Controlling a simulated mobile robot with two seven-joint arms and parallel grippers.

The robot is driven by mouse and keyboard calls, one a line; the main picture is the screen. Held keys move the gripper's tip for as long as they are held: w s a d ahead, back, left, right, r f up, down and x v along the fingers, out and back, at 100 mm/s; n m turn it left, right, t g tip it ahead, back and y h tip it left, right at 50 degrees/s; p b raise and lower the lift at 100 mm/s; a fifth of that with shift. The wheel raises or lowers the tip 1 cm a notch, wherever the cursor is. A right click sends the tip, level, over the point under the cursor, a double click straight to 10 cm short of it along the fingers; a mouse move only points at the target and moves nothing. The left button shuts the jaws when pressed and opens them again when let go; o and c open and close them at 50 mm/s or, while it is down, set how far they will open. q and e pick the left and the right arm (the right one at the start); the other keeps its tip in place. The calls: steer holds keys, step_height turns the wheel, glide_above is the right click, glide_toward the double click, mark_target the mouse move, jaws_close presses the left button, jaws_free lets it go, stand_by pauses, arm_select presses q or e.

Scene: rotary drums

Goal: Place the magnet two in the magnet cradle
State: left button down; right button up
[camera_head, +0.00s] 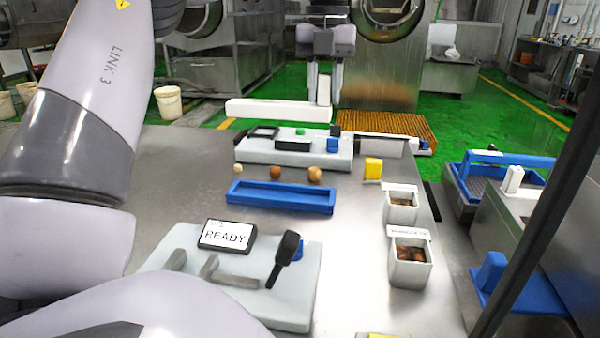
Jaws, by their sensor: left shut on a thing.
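My left arm (95,105) comes in from the left, and its lower links curve out past the bottom edge. I do not see my left gripper's fingers or anything held in them. My right gripper is not in view. I cannot make out a piece that is clearly magnet two. I also cannot tell which fixture is the magnet cradle. A long, shallow blue tray (281,209) lies across the middle of the steel table (352,235). A light grey panel (298,312) with a READY display (226,236) and a black lever (286,252) stands in front.
A similar panel (252,156) stands at the back, with several small balls (315,174) between it and the tray. A yellow block (373,168) and two bins with contents, a far bin (401,218) and a near bin (409,281), stand right. Bare steel lies between tray and bins.

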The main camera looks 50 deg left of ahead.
arm_select(q)
steer(key=shift+f+b, duration=1.15)
steer(key=shift+f, duration=7.95)
steer(key=shift+f, duration=0.2)
steer(key=c, duration=0.8)
jaws_free()
steer(key=shift+r, duration=0.1)
steer(key=shift+r, duration=0.1)
steer(key=shift+r, duration=0.3)
step_height(320, 180, up, 12)
steer(key=shift+f+p, duration=0.25)
steer(key=shift+p, duration=0.45)
